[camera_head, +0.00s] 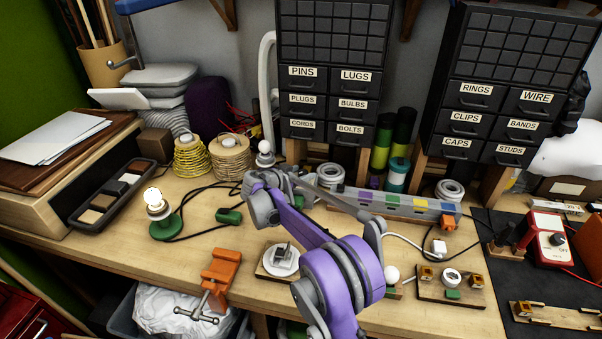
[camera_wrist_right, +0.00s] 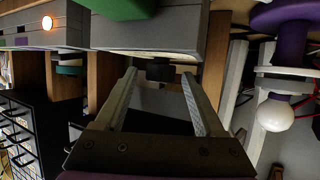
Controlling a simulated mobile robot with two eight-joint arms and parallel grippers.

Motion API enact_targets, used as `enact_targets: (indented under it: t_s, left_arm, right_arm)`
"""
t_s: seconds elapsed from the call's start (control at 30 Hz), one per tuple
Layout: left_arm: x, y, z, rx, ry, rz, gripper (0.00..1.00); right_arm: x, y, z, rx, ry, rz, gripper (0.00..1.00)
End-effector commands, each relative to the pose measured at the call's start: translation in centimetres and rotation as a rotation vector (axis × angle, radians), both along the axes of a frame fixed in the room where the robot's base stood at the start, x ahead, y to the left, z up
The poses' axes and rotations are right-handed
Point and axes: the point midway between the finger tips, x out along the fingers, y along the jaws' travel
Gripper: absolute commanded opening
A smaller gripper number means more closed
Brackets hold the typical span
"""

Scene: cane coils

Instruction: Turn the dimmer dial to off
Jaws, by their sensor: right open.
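My right gripper (camera_head: 262,195) is over the middle of the bench, left of the long grey strip. In the right wrist view its two fingers (camera_wrist_right: 160,88) are apart. A small black knob (camera_wrist_right: 160,71), which looks like the dimmer dial, shows between the fingertips against a grey box (camera_wrist_right: 145,35) with a pale face. I cannot tell whether either finger touches it. In the head view my gripper and arm hide that spot. A lit bulb (camera_head: 153,196) stands on a green base at the left. My left gripper is out of view.
A grey strip with coloured squares (camera_head: 395,204) lies right of the gripper. An unlit white bulb (camera_head: 265,146) stands just behind it. An orange clamp (camera_head: 220,272) and a round white switch on wood (camera_head: 280,260) are in front. Drawer cabinets (camera_head: 330,105) stand behind.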

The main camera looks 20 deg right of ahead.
Motion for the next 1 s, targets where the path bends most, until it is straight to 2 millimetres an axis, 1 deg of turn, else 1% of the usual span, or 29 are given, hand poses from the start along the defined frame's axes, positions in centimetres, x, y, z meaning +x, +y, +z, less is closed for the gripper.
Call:
enact_targets:
  t_s: [0.07,0.1,0.27,0.4,0.5,1.0]
  left_arm:
    - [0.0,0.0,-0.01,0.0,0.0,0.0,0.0]
    - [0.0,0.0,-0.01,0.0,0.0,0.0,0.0]
    - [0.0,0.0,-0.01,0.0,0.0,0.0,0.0]
    - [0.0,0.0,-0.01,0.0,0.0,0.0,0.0]
    - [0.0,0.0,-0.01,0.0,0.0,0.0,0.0]
    - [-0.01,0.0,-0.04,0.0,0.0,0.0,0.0]
  right_arm:
    - [-0.01,0.01,-0.01,0.0,0.0,0.0,0.71]
    - [-0.01,0.02,-0.01,0.0,0.0,0.0,0.69]
    - [-0.01,0.04,0.01,0.0,0.0,0.0,0.4]
    - [-0.02,0.05,0.01,0.0,0.0,0.0,0.15]
    - [-0.02,0.05,0.01,0.0,0.0,0.0,0.0]
    - [-0.02,0.04,0.01,0.0,0.001,0.009,0.0]
